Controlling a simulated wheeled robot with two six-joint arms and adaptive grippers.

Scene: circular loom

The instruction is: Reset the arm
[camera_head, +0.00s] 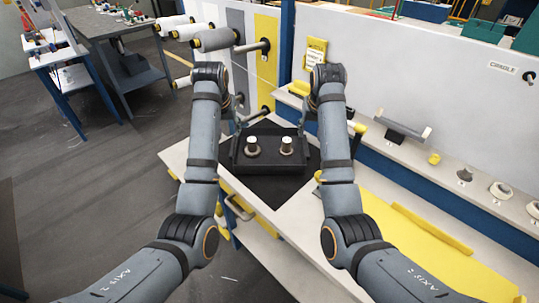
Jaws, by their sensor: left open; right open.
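My two arms reach forward over the table, one on each side of a black tray (270,167). The tray holds two pale-topped spools (252,147) and (287,146), both upright and apart. My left gripper (240,122) is open at the tray's far left corner. My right gripper (301,122) is open at its far right corner. Both grippers are small in view and partly hidden by my wrists. Neither shows anything between its fingers, and I cannot tell whether they touch the tray.
The tray rests on a dark mat on a pale worktable (290,225) with a yellow strip (435,228). A shelf at right carries small parts and a grey roller (404,131). Large spools (214,39) stick out from the panel behind.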

